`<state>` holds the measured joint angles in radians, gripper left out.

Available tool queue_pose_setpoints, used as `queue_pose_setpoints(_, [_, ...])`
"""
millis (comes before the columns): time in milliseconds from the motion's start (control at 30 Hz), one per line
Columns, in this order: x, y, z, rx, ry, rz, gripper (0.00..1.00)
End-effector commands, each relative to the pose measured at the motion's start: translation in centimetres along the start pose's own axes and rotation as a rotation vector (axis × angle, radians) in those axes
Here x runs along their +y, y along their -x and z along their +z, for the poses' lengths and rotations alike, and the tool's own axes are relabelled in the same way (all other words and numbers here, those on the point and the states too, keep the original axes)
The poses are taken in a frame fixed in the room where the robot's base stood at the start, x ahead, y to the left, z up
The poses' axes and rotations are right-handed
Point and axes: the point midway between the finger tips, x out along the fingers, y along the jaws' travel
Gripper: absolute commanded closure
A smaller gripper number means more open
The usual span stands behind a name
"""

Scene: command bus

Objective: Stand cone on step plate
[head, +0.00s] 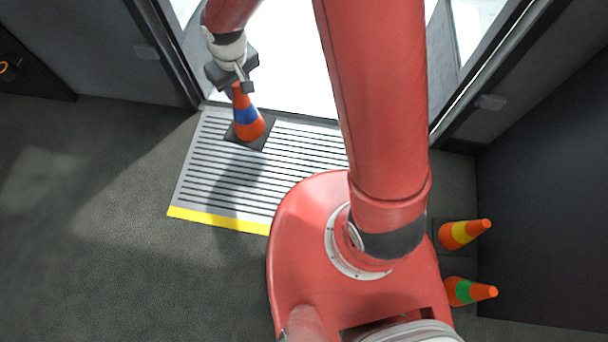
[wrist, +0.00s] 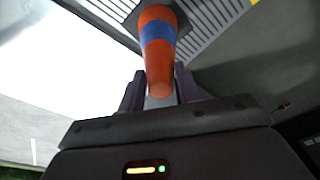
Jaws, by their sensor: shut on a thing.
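An orange cone with a blue band (head: 246,117) and a dark square base is upright over the far part of the step plate (head: 200,190). The plate is grey and ribbed with a yellow front edge. My gripper (head: 241,84) is shut on the cone's tip from above. In the wrist view the cone (wrist: 158,35) runs away from between the fingers (wrist: 160,92), base toward the plate. I cannot tell whether the base touches the plate or is slightly above it.
A bright doorway is behind the plate, with dark door frames (head: 165,55) on both sides. The floor at left is clear.

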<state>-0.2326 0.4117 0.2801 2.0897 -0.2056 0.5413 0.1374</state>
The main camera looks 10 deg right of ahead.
Motion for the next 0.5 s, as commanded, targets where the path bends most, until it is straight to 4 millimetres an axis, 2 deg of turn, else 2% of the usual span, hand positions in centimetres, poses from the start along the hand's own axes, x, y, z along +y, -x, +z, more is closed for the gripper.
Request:
queue_pose_setpoints(33, [-2.1, 0.3, -0.3, 0.003, 0.05, -0.005, 1.0])
queue_pose_setpoints(100, [-4.2, 0.8, -0.4, 0.002, 0.103, -0.011, 1.0])
queue_pose_setpoints(200, [-5.9, 1.2, -0.3, 0.001, 0.147, -0.016, 1.0])
queue_pose_setpoints(367, [-6.6, 1.4, -0.3, -0.002, 0.163, -0.018, 1.0])
queue_pose_setpoints(500, [-6.5, -0.3, 0.0, -0.004, 0.162, -0.019, 1.0])
